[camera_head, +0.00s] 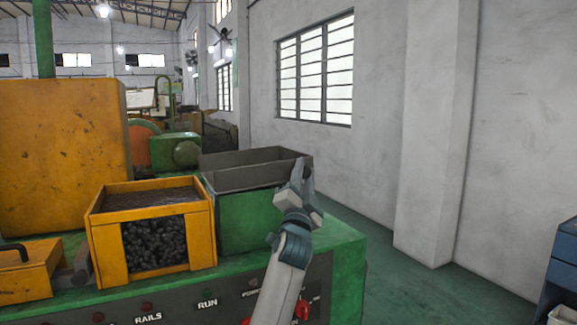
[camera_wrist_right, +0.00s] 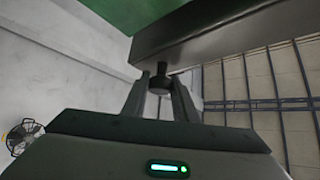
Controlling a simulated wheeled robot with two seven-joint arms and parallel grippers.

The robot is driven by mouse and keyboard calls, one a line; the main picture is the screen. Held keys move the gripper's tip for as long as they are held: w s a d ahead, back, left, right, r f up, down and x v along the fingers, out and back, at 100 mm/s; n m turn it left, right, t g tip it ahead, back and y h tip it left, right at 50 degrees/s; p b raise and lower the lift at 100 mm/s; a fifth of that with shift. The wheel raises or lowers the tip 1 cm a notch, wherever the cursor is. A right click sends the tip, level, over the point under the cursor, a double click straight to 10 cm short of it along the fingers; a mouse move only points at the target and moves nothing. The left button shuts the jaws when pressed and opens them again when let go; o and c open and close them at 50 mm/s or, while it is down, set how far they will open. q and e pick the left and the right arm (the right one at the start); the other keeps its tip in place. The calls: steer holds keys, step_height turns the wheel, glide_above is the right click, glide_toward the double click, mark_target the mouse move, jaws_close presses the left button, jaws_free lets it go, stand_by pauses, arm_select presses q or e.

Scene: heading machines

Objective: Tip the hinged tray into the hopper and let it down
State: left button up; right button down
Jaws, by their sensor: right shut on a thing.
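The hinged tray (camera_head: 245,177) is a long dark grey open box above a green block, at the centre of the head view. It looks roughly level; its floor and contents are hidden. The hopper (camera_head: 152,214) is a yellow-framed box just left of the tray, with many small dark metal pieces showing through its front. My right gripper (camera_head: 302,170) is at the tray's right end. In the right wrist view the right gripper (camera_wrist_right: 160,92) is shut on a dark round knob (camera_wrist_right: 160,80) under the tray's edge (camera_wrist_right: 225,42). My left gripper is out of view.
The green machine bed (camera_head: 335,245) has a front panel with labels and red knobs. A yellow cabinet (camera_head: 62,130) stands behind left, and a yellow cover with a handle (camera_head: 25,272) lies at lower left. Open green floor (camera_head: 420,290) lies to the right, before a blue cabinet (camera_head: 563,258).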

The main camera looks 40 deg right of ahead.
steer(key=shift+f+m+g, duration=0.5)
steer(key=shift+f, duration=0.25)
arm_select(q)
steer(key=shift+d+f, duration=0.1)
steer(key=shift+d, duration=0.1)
arm_select(e)
steer(key=shift+f, duration=0.1)
steer(key=shift+w+d+f, duration=0.1)
steer(key=c, duration=1.4)
jaws_free()
steer(key=shift+c, duration=0.2)
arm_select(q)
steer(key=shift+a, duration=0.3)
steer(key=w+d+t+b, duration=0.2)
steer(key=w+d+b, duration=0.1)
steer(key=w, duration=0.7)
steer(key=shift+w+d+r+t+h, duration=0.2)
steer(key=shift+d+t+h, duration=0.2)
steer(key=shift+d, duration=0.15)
arm_select(e)
steer(key=v, duration=0.7)
steer(key=shift+a, duration=0.2)
